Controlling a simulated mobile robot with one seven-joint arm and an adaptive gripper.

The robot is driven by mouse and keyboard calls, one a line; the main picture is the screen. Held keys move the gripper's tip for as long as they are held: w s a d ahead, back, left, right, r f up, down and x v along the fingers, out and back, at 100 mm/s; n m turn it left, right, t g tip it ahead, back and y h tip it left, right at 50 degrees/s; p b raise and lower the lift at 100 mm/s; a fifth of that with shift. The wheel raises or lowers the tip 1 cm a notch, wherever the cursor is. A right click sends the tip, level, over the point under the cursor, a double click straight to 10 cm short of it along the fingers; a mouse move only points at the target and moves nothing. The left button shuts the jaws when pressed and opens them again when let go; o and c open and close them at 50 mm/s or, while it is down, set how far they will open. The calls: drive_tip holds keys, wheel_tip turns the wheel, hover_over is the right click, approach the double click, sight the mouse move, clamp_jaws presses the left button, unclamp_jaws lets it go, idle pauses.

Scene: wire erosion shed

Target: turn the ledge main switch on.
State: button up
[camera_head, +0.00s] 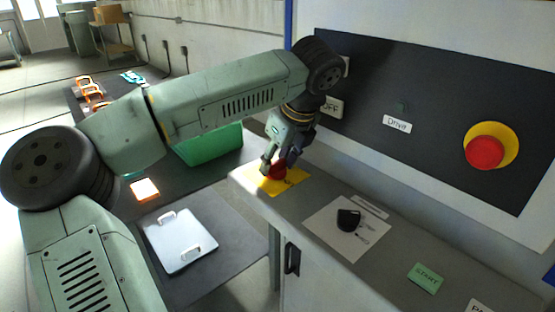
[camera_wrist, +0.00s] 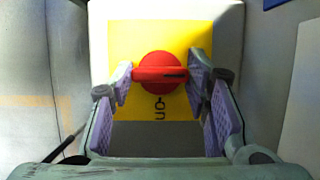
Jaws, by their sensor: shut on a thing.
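The ledge main switch (camera_wrist: 159,66) is a red round knob with a raised bar handle on a yellow plate (camera_wrist: 125,36). In the wrist view the bar lies crosswise, with a dark mark toward its right end. The word "on" is printed on the plate just below the knob. My gripper (camera_wrist: 160,77) is shut on the bar, one finger at each end. In the head view the red switch (camera_head: 279,173) shows partly under my gripper (camera_head: 277,163), at the left end of the grey ledge (camera_head: 322,188). The far side of the plate is partly hidden there.
A black knob (camera_head: 348,219) on a white card and a green START label (camera_head: 425,278) lie further right on the ledge. The dark wall panel (camera_head: 440,90) behind carries a red button (camera_head: 484,153) on yellow. A white tray (camera_head: 180,241) lies on the dark bench at left.

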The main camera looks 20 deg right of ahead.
drive_tip(key=shift+c, duration=1.4)
drive_tip(key=shift+f+m+b, duration=0.1)
drive_tip(key=shift+m+b, duration=0.2)
drive_tip(key=shift+b, duration=0.1)
drive_tip(key=shift+f+m+h+b, duration=0.15)
drive_tip(key=shift+m+h+b, duration=0.35)
drive_tip(key=shift+m+b, duration=0.45)
drive_tip(key=m+h+b, duration=0.1)
drive_tip(key=m, duration=0.1)
drive_tip(key=m+h+b, duration=0.1)
drive_tip(key=m+b, duration=0.1)
drive_tip(key=m, duration=0.1)
drive_tip(key=shift+a+r, duration=0.2)
drive_tip(key=m+h, duration=0.1)
drive_tip(key=m, duration=0.1)
drive_tip(key=m+g+h, duration=0.1)
drive_tip(key=m, duration=0.2)
drive_tip(key=shift+w+a+r+m, duration=0.1)
drive_tip(key=shift+r+m, duration=0.05)
drive_tip(key=shift+m, duration=0.1)
drive_tip(key=m+g+p, duration=0.1)
drive_tip(key=m, duration=0.3)
drive_tip(key=shift+w+m+g+h+p, duration=0.1)
drive_tip(key=shift+m+g+h+p, duration=0.3)
drive_tip(key=o, duration=1.2)
drive_tip(key=shift+c, duration=0.2)
